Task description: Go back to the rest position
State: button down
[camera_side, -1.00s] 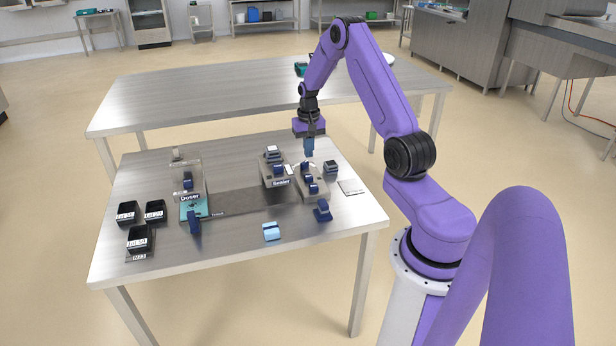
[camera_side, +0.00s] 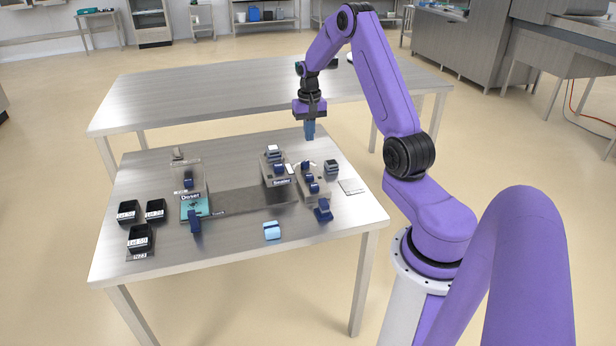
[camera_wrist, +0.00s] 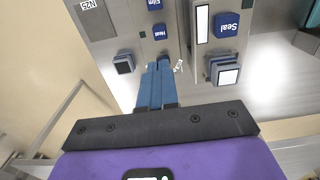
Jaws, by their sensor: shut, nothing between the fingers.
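My gripper (camera_side: 309,131) is shut and empty. Beyond the fingertips, the wrist view shows blue buttons marked Heat (camera_wrist: 161,31) and Film and a larger blue Seal button (camera_wrist: 226,26). The fingertips look clear of the buttons in the side view.
Several black trays (camera_side: 139,238) stand at the table's left. The doser (camera_side: 194,208) is left of the middle, with a grey belt (camera_side: 240,203) running towards the sealer. A light blue block (camera_side: 272,231) lies near the front edge. A second steel table (camera_side: 220,92) stands behind.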

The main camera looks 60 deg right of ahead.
jog(key=w+a+r+n, duration=0.1)
jog(key=a+r+n, duration=0.2)
jog(key=a, duration=0.5)
jog(key=w+a+r+n, duration=0.1)
jog(key=a+r+n, duration=0.1)
jog(key=a, duration=0.7)
jog(key=s+a+r+n, duration=0.2)
jog(key=s+a+n, duration=0.1)
jog(key=a, duration=0.3)
jog(key=s+a+r+n, duration=0.2)
jog(key=s+a, duration=0.1)
jog(key=a, duration=0.4)
jog(key=s+a+n, duration=0.3)
jog(key=s+n, duration=0.1)
jog(key=s, duration=0.4)
jog(key=s+a+r+n, duration=0.1)
jog(key=s+a+n, duration=0.2)
jog(key=s, duration=0.5)
jog(key=s+a+n, duration=0.3)
jog(key=s+n, duration=0.1)
jog(key=s, duration=0.4)
jog(key=shift+r+n, duration=0.3)
jog(key=shift+r, duration=0.1)
jog(key=shift+w, duration=0.1)
